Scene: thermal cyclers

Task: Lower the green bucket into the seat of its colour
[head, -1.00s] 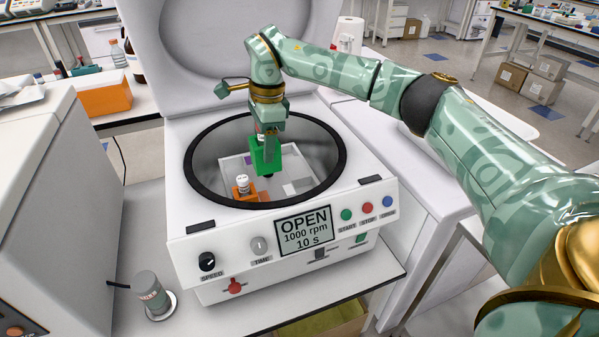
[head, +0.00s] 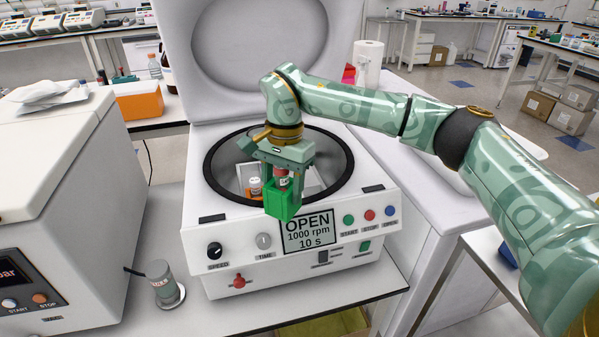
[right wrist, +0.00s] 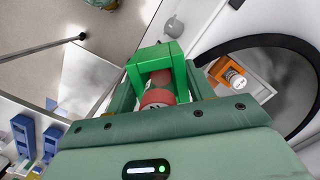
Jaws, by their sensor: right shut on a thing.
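The green bucket (head: 281,203) hangs in my right gripper (head: 282,172), in front of the centrifuge's open bowl and above its front panel in the head view. A red-capped tube (head: 282,179) stands in the bucket. In the right wrist view the green bucket (right wrist: 160,62) sits between the fingers, with the red cap (right wrist: 157,98) below its handle. The centrifuge (head: 222,215) has its lid up, and its display reads OPEN. An orange bucket (head: 255,190) with a white-capped tube sits inside the bowl. The green seat is not distinguishable. My left gripper is not in view.
The bowl's black rim (head: 208,172) and raised lid (head: 262,40) bound the opening. A grey cylinder (head: 163,286) stands on the bench at the front left. A white machine (head: 60,190) fills the left side. An orange box (head: 138,101) stands behind.

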